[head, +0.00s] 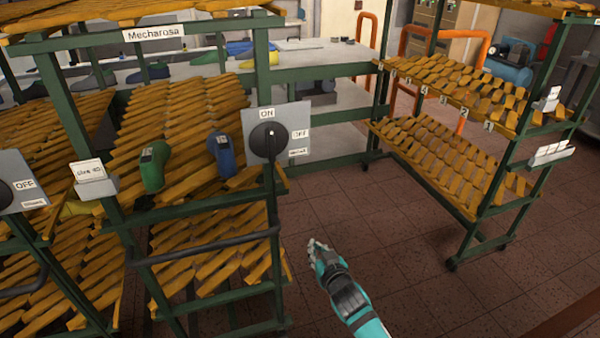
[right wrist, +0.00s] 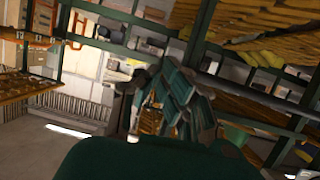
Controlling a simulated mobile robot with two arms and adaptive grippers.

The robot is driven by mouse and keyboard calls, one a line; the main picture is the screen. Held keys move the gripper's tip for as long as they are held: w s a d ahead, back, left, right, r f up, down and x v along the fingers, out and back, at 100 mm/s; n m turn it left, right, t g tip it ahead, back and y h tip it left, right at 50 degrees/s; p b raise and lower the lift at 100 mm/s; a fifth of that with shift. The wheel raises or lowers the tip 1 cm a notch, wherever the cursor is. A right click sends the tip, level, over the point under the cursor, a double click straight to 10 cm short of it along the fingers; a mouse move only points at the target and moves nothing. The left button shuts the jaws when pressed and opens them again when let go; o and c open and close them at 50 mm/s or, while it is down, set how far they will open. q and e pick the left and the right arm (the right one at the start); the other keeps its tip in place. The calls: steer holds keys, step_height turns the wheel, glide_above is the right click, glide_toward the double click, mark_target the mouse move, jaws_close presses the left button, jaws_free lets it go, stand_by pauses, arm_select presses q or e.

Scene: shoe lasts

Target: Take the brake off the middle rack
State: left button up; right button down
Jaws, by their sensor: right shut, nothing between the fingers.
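The middle rack (head: 160,117) is a green frame with slanted wooden slats and a "Mecharosa" sign. Its brake is a black round knob (head: 269,140) on a grey plate at the rack's right front post, with ON above and OFF to the right. The knob's white mark is at the top, towards ON. My right gripper (head: 318,246) is over the floor, below and right of the knob and apart from it. It is shut and empty. Its dark fingers show in the right wrist view (right wrist: 185,100), tilted. My left gripper is not in view.
A green shoe last (head: 153,166) and a blue one (head: 222,155) lie on the middle rack. A black handle bar (head: 205,246) crosses its front. Another rack's knob (head: 5,194) is at the left edge. A third rack (head: 445,160) stands right. Tiled floor between is clear.

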step_height(320, 180, up, 13)
steer(key=w+a+t+y, duration=0.1)
steer(key=w+a+t, duration=0.1)
steer(key=w, duration=0.1)
steer(key=t+y+p, duration=0.1)
glide_toward(284, 150)
steer(key=v, duration=0.4)
steer(key=b+x, duration=0.4)
steer(key=x, duration=0.4)
steer(key=shift+w+a+f, duration=0.1)
steer(key=shift+w+f, duration=0.1)
steer(key=shift+w, duration=0.15)
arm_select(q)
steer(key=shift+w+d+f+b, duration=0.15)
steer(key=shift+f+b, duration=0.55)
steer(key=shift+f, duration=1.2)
arm_select(e)
steer(key=shift+x, duration=0.9)
steer(key=shift+r, duration=0.2)
